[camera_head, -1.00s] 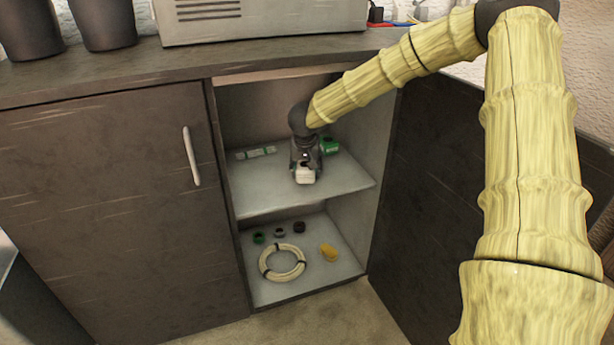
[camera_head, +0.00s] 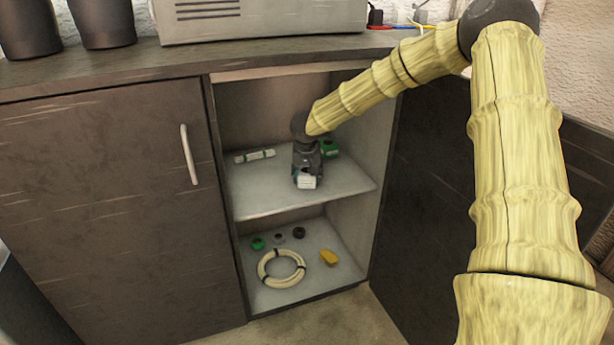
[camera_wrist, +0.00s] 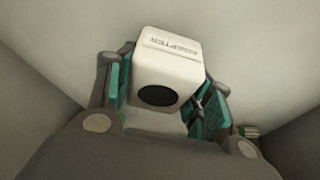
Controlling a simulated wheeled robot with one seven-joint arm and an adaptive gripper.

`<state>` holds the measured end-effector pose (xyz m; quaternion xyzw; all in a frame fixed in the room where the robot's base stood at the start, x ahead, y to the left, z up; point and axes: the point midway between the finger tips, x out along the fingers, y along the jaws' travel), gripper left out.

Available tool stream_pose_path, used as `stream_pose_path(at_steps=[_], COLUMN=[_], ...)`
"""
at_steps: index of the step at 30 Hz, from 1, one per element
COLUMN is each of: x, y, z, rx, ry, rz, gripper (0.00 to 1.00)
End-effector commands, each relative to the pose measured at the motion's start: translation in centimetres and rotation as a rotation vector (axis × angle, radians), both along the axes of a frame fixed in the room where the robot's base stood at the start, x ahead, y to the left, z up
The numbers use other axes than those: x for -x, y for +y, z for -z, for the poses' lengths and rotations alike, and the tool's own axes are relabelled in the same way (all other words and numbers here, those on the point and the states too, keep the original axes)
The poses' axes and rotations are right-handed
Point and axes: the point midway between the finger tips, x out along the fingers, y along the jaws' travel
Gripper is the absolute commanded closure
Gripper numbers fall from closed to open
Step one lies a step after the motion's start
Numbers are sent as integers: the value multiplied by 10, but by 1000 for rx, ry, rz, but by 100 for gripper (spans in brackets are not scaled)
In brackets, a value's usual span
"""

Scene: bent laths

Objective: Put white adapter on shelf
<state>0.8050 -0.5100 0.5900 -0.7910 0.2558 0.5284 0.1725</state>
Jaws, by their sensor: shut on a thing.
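The white adapter (camera_wrist: 168,65) is a small white box with lettering on its top and a dark round spot on its near face. It sits between the teal pads of my gripper (camera_wrist: 160,95) in the wrist view, which are shut on it. In the head view the adapter (camera_head: 306,182) shows at the lower end of my gripper (camera_head: 307,174). It is inside the open cabinet at the front part of the upper shelf (camera_head: 262,190). I cannot tell whether its underside touches the shelf.
A green box (camera_head: 329,148) stands behind and right of my gripper, and a white-green strip (camera_head: 255,156) lies at the shelf's back left. The lower compartment holds a cable coil (camera_head: 282,268), a yellow piece (camera_head: 329,257) and small round items. An open door (camera_head: 430,200) stands right.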

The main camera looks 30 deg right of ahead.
Motion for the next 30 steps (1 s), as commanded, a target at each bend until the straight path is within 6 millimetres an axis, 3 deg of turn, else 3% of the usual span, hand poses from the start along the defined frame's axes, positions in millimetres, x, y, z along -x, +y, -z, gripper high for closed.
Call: stream_pose_path(at_steps=[3, 4, 7, 22, 30], x=[0, 0, 0, 0, 10], y=[0, 0, 0, 0, 8], z=[1, 2, 2, 1, -35], rx=[-1, -1, -1, 1, -1], ry=[1, 1, 1, -1, -1], rz=[0, 0, 0, 0, 0], gripper=[74, 47, 29, 27, 27])
